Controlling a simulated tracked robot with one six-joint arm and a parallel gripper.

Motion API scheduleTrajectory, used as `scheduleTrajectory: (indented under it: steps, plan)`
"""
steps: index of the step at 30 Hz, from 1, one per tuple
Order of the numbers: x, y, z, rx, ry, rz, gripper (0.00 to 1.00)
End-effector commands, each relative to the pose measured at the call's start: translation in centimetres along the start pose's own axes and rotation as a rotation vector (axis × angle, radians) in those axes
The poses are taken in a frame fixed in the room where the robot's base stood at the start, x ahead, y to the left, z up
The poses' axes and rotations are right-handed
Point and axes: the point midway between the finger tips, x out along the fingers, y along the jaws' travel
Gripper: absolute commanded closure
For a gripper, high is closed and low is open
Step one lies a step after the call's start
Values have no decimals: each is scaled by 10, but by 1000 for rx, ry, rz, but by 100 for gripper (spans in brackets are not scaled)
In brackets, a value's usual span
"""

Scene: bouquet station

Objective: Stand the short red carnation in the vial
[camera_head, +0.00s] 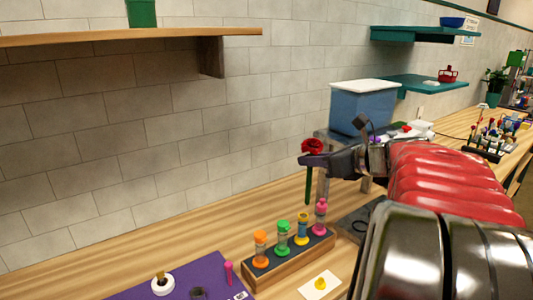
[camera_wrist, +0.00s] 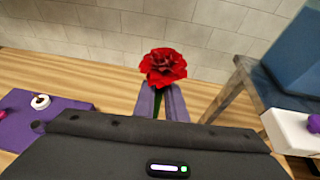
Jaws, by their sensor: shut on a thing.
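The short red carnation (camera_head: 312,146) is upright in my gripper (camera_head: 309,160), its green stem hanging below the jaws, well above the table in the head view. In the wrist view the red bloom (camera_wrist: 163,67) shows just beyond the fingertips of my gripper (camera_wrist: 161,100), which is shut on the stem. I cannot pick out the vial for sure. A dark round object (camera_head: 198,293) sits on the purple mat (camera_head: 205,270) at the bottom edge of the head view, partly cut off; I cannot tell whether it is the vial.
A wooden rack (camera_head: 290,262) holds several coloured hourglass-like pieces below the carnation. A white ring (camera_head: 162,284) and a pink piece (camera_head: 228,272) are at the mat. A blue bin (camera_head: 362,108) stands on a grey stand behind my gripper. A wooden shelf (camera_head: 130,36) hangs at upper left.

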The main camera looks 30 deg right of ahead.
Motion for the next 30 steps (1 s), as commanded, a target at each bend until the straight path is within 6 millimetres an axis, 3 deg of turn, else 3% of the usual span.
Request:
scheduleTrajectory:
  steps: [17,30]
  plan:
    - [5,4,1,-4,0,12,100]
    - [13,5,-21,-3,1,13,100]
